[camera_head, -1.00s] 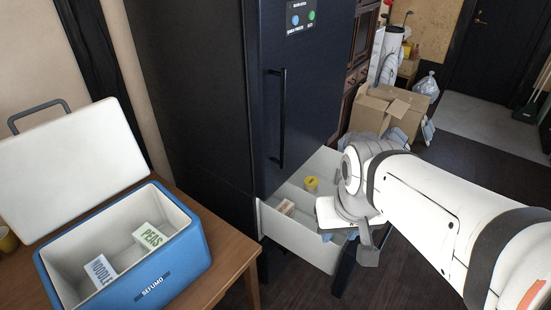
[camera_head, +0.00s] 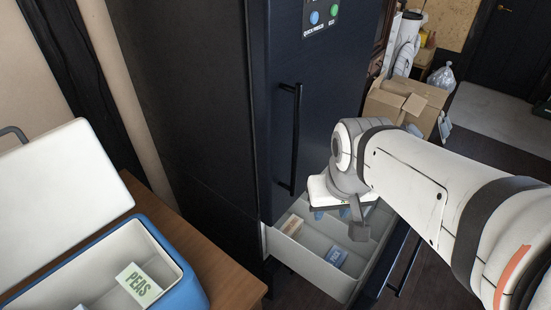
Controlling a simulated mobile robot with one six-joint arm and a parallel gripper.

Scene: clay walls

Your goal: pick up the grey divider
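The drawer (camera_head: 308,272) below the dark fridge door is pulled out and split into compartments by pale grey walls. A pale grey divider (camera_head: 316,237) seems to run between a small box with orange lettering (camera_head: 292,225) and a white box with blue lettering (camera_head: 336,256). Its far part is hidden by my arm. My gripper (camera_head: 340,218) hangs over the drawer, above the back of these compartments. One grey finger shows. Small blue parts show beside it, and I cannot tell what they belong to. The finger gap and any contact with the divider are hidden.
A blue cool box (camera_head: 185,292) with a peas box (camera_head: 138,285) in it stands on a wooden table (camera_head: 195,250) at left. The fridge door (camera_head: 310,110) with its long handle rises close behind my gripper. Cardboard boxes (camera_head: 405,100) stand on the floor behind.

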